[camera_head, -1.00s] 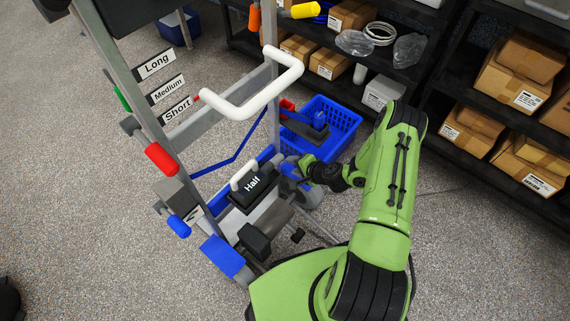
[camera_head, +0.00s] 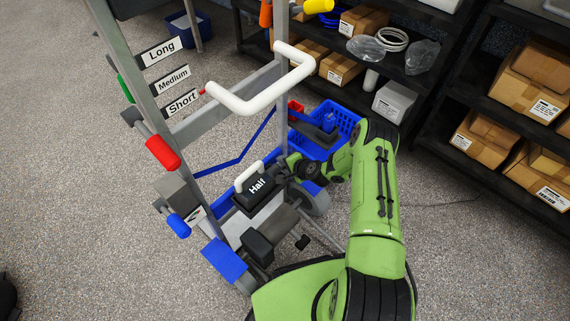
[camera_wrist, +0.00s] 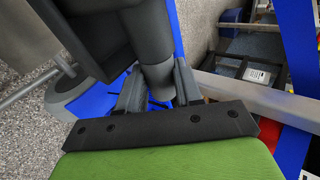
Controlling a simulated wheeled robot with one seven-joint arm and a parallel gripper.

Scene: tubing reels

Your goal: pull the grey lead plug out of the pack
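The pack (camera_head: 262,192) is a black box marked Half with a white handle, on the blue base of the grey trolley. My gripper (camera_head: 286,168) is at its right end, partly hidden by my wrist. In the wrist view the dark pack (camera_wrist: 85,35) fills the top left. A grey cylinder, seemingly the lead plug (camera_wrist: 155,50), comes down between the two fingers of my gripper (camera_wrist: 160,88). One finger stands on each side of it, set apart. Any contact with the plug is hard to make out. I cannot make out the plug in the head view.
The trolley's white bent handle (camera_head: 262,104) stands above the pack. A blue basket (camera_head: 338,125) is behind my gripper. Shelves with cardboard boxes (camera_head: 525,90) line the back right.

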